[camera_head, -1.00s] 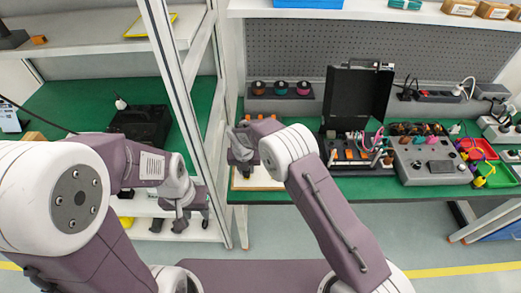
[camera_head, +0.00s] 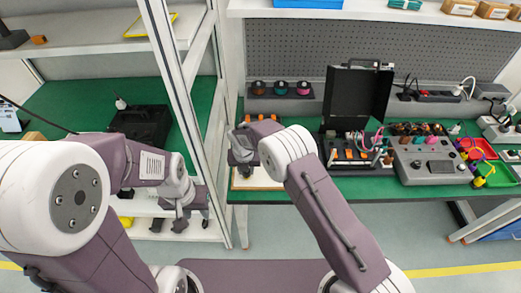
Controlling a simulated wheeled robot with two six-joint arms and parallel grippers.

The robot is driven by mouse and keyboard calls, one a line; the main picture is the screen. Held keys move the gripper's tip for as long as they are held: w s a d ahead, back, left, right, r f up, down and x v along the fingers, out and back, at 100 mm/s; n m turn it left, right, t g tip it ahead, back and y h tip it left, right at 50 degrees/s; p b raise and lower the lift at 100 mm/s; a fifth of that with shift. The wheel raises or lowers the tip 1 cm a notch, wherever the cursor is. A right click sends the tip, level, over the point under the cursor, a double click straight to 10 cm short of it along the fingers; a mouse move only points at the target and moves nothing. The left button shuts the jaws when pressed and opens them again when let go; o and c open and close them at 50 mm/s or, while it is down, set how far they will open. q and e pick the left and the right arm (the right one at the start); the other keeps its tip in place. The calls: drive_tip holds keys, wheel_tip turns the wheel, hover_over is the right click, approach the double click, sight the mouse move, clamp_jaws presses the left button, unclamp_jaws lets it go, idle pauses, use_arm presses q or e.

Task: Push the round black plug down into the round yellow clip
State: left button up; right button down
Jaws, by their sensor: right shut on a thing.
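My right gripper (camera_head: 244,170) points down over a pale board (camera_head: 266,183) at the front left of the green bench. It is shut on a small dark thing, which I take to be the round black plug; the fingers mostly hide it. I cannot make out the round yellow clip; the gripper and my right forearm cover much of the board. Whether the plug touches anything below it is too small to tell. My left gripper (camera_head: 169,225) hangs empty at the left, in front of the shelf unit, its two dark fingers apart.
A rack with three round coloured pieces (camera_head: 281,91) stands behind the board. An open black case (camera_head: 358,105), a grey control box (camera_head: 432,160) and red and green trays (camera_head: 497,175) stand to the right. A white shelf post (camera_head: 180,95) rises between my grippers.

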drive_tip(key=shift+f, duration=0.3)
idle(0.4)
drive_tip(key=c, duration=1)
unclamp_jaws()
drive_tip(key=shift+r, duration=0.1)
drive_tip(key=r, duration=0.3)
drive_tip(key=s+r, duration=0.1)
drive_tip(key=r, duration=0.4)
drive_tip(key=shift+s+r+b, duration=0.35)
drive_tip(key=shift+s+r, duration=0.05)
